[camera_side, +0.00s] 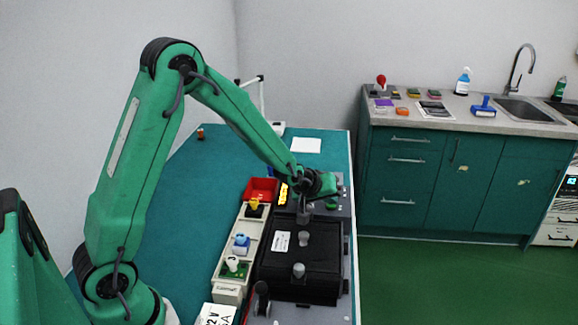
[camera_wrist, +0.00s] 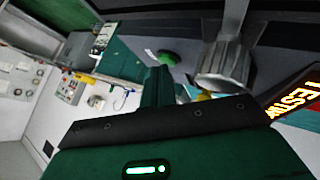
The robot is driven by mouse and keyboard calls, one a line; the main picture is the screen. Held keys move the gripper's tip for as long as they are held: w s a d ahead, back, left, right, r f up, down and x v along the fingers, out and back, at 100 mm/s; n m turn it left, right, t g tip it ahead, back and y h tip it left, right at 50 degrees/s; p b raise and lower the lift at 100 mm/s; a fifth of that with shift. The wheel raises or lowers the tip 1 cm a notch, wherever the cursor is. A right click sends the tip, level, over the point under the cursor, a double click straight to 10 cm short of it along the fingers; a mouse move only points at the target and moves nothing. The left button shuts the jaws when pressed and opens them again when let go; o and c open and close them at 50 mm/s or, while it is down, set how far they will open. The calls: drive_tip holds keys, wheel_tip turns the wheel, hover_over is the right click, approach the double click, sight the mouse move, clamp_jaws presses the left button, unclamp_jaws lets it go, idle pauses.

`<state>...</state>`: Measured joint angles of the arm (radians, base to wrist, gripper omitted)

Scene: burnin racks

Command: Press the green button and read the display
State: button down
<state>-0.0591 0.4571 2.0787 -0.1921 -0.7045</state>
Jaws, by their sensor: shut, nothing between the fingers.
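The green button (camera_side: 331,206) sits on the grey panel at the far end of the black fixture. It also shows as a round green cap in the wrist view (camera_wrist: 168,57). My gripper (camera_side: 328,186) is shut and empty, just above the button in the side view; I cannot tell whether it touches. In the wrist view my green finger (camera_wrist: 157,88) points toward the button. The lit display (camera_side: 283,194) is left of my gripper. In the wrist view the display (camera_wrist: 296,98) shows yellow-orange letters that look like "TESTIN", cut off at the edge.
The black fixture (camera_side: 290,262) with grey knobs stands in front of my gripper. A grey cylinder (camera_wrist: 224,62) is close beside my finger. A pale rack (camera_side: 226,268) with small parts and a red bin (camera_side: 261,190) lie left. The teal table (camera_side: 185,215) is mostly clear farther left.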

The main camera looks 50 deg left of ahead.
sight(328, 210)
drive_tip(key=shift+r, duration=0.1)
idle(0.3)
drive_tip(key=shift+r, duration=0.7)
drive_tip(key=shift+r, duration=0.1)
wheel_tip(328, 210, up, 5)
drive_tip(key=shift+f, duration=0.1)
idle(0.6)
drive_tip(key=shift+s, duration=0.1)
idle(0.5)
